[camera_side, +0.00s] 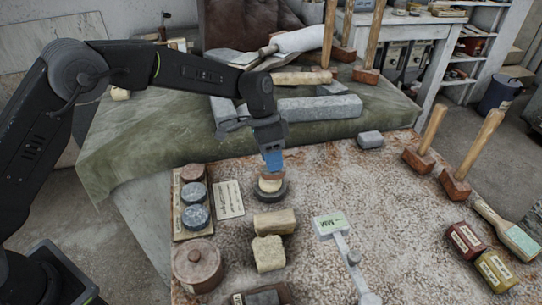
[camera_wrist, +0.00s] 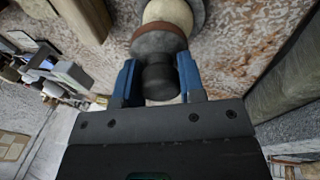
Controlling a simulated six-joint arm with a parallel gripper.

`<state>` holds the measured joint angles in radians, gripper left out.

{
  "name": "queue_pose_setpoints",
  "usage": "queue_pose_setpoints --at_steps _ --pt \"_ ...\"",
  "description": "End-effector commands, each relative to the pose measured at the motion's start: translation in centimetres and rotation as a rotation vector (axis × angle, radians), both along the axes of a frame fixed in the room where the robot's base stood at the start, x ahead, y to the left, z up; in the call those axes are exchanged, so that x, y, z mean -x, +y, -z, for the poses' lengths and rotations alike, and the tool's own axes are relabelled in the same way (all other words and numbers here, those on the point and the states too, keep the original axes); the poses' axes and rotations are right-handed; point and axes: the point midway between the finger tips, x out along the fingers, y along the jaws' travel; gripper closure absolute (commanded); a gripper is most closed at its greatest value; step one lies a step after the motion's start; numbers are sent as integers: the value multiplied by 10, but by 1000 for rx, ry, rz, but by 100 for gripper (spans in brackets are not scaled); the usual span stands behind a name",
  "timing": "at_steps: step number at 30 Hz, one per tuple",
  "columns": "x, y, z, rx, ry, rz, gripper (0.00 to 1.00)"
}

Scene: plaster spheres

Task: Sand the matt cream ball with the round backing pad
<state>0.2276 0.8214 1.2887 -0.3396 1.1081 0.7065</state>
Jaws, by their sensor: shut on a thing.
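My gripper (camera_side: 272,163) points down over the work table, its blue fingers shut on the dark knob of the round backing pad (camera_wrist: 158,44). The pad is a grey disc with a reddish-brown edge. The cream ball (camera_side: 270,186) sits in a dark ring stand (camera_side: 281,194) under the gripper. The ball also shows at the top of the wrist view (camera_wrist: 170,12), right against the pad's face. The pad seems to touch the ball's top and hides part of it. Whether it presses firmly I cannot tell.
A tray with round discs (camera_side: 195,215) and a paper card (camera_side: 229,199) lie left of the stand. Pale blocks (camera_side: 274,220) and a lidded pot (camera_side: 198,263) are nearer the camera. A jointed stand (camera_side: 331,226), mallets (camera_side: 455,187) and tins (camera_side: 466,240) are to the right.

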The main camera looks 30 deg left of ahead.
Motion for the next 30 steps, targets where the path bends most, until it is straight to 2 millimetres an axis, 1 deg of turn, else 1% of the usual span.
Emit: queue_pose_setpoints --at_steps 4,11,18,27,30 --pt "-3 10 3 0 -1 -2 90" --pt "-5 17 5 -1 -2 -1 90" --pt "-8 30 11 -2 -1 -2 90" --pt "-7 31 12 -4 2 0 90" --pt "-7 28 10 -4 1 1 90"
